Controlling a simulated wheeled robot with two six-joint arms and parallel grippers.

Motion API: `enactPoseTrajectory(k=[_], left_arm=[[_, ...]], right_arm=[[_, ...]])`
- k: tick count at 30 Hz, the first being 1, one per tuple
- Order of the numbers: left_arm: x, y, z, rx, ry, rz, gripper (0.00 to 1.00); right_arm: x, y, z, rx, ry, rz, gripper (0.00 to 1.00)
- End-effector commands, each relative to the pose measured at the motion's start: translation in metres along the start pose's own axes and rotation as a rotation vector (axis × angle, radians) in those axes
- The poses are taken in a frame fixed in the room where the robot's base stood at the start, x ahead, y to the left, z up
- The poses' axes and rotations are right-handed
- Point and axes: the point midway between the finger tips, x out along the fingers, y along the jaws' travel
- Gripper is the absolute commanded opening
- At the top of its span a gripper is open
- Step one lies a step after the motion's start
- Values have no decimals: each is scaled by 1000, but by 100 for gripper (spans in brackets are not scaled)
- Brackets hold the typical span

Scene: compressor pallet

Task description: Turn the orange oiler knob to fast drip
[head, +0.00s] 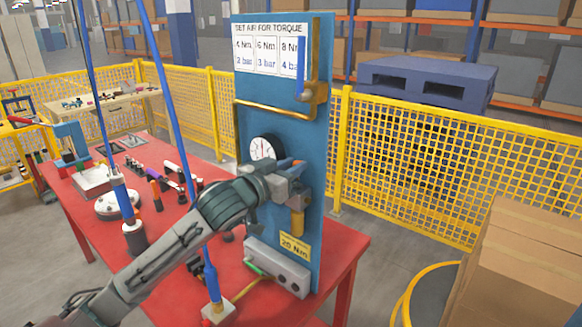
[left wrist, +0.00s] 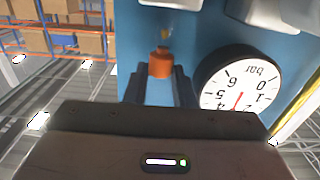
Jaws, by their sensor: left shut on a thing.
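The orange oiler knob (left wrist: 160,65) shows in the left wrist view against the blue panel (left wrist: 215,45), between the two dark fingers of my left gripper (left wrist: 160,84). The gripper is shut on it. In the head view my left gripper (head: 289,171) reaches across the front of the blue panel (head: 275,110), to the right of the round pressure gauge (head: 263,149). There the gripper hides most of the knob, so its setting cannot be read. A yellow bowl (head: 297,221) hangs just below the gripper. My right gripper is not in view.
The panel stands on a red table (head: 340,262) with a grey block (head: 277,268) at its foot. A yellow pipe (head: 275,110) crosses the panel above the gauge. Tools and blue hoses crowd the table's left. Cardboard boxes (head: 530,260) stand at right, before a yellow fence (head: 420,150).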

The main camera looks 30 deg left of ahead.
Motion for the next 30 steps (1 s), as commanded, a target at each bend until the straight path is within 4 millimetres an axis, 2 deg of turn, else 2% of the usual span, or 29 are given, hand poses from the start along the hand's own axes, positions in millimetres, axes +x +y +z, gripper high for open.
enactPoseTrajectory(k=[11,21,30], left_arm=[[0,5,-2,-11,4,-127,0],[2,11,-1,-12,9,-356,0],[5,16,2,-10,13,-567,0]], right_arm=[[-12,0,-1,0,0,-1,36],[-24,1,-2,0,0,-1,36],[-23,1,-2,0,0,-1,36]])
